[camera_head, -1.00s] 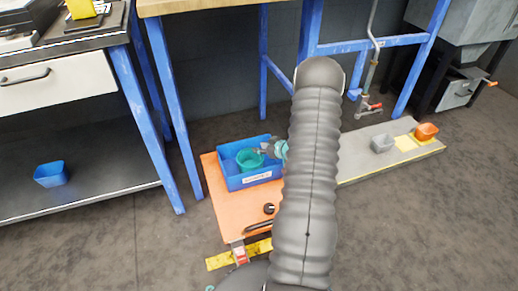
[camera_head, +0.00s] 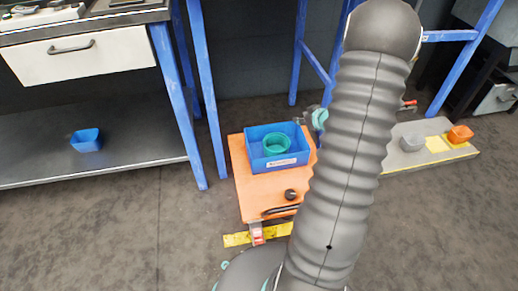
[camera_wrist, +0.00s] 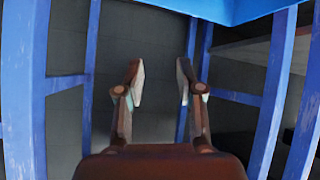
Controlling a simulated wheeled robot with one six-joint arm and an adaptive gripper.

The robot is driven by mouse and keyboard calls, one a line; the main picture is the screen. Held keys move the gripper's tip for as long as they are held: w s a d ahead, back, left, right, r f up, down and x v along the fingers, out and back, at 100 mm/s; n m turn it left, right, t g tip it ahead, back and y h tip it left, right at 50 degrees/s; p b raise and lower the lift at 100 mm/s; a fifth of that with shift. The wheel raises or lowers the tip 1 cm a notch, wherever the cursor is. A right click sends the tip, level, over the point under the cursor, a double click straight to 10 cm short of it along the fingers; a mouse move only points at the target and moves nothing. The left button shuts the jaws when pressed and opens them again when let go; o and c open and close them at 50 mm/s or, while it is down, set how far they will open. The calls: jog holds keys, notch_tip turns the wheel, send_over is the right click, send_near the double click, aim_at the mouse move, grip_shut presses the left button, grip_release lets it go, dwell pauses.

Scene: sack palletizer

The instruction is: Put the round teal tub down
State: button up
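The round teal tub (camera_head: 277,144) sits upright inside a blue tray (camera_head: 283,162) with a white label on its front wall. The tray rests on an orange board (camera_head: 256,194) low on the floor. My gripper is mostly hidden behind my arm in the head view, up and to the right of the tub and apart from it. In the wrist view my gripper (camera_wrist: 160,82) has its two fingers spread with nothing between them. The tub does not show in the wrist view.
A dark round item (camera_head: 290,194) lies on the board's front part. Blue legs (camera_head: 205,110) stand just left of the board. A blue bin (camera_head: 87,140) sits on a lower shelf at left.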

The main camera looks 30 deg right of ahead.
jog(key=s+a+r+m+g+h, duration=0.1)
jog(key=s+a+r+h, duration=0.1)
jog(key=a+r, duration=0.6)
jog(key=s+a+r+m+g+h, duration=0.15)
jog(key=a+r, duration=0.25)
jog(key=r, duration=0.7)
jog(key=s+a+r+g+y, duration=0.1)
jog(key=s+a+r+y, duration=0.1)
jog(key=s+a, duration=0.8)
jog(key=s+a+r+g+y, duration=0.1)
jog(key=s+a+r+y, duration=0.1)
jog(key=s+a, duration=0.8)
jog(key=shift+s+a+r+n, duration=0.25)
jog(key=shift+s+r+n, duration=0.3)
jog(key=shift+s, duration=0.6)
jog(key=shift+o, duration=0.4)
jog(key=shift+r+g, duration=0.1)
jog(key=shift+g, duration=0.15)
